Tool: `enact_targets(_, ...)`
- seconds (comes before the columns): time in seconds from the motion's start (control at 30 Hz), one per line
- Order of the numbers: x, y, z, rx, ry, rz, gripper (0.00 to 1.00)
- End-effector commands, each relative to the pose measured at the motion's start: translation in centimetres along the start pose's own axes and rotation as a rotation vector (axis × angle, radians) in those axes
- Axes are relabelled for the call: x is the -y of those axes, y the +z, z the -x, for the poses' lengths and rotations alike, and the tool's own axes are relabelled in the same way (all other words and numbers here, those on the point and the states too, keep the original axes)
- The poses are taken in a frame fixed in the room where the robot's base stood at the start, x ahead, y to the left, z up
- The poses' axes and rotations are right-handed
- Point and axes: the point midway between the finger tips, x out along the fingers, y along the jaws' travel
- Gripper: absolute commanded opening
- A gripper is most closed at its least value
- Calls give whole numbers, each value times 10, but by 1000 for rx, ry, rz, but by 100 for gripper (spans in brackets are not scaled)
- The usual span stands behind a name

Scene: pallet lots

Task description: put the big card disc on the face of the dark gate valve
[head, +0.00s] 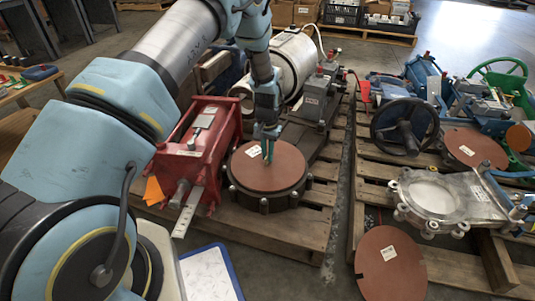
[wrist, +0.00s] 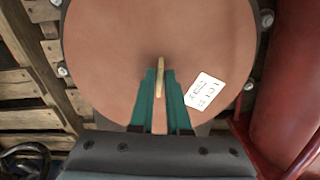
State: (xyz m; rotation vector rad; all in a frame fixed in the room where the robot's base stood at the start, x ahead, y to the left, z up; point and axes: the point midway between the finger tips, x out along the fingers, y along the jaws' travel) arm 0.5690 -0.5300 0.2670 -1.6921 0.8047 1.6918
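The big card disc (head: 285,176) is reddish brown with a white label. It lies over the face of the dark gate valve (head: 262,203), whose bolted rim shows around the disc's front edge. Whether it rests fully flat is hard to tell. In the wrist view the disc (wrist: 105,60) fills most of the picture, with rim bolts visible at both sides. My gripper (head: 268,153) points down at the disc's middle. In the wrist view its teal fingers (wrist: 160,82) are close on both sides of a thin tan tab standing up from the disc.
A red machine (head: 205,145) stands close to the left of the dark valve. A white cylinder (head: 295,62) lies behind. The right pallet (head: 460,262) holds a silver gate valve (head: 440,195), a blue handwheel valve (head: 405,127) and other card discs, one (head: 391,266) at the front.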

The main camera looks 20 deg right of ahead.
Motion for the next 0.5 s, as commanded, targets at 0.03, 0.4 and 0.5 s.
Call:
enact_targets(0.03, 0, 0, 0, 0, 0, 0, 22)
enact_targets(0.4, 0, 0, 1, 0, 0, 0, 37)
enact_targets(0.5, 0, 0, 6, -1, 0, 0, 37)
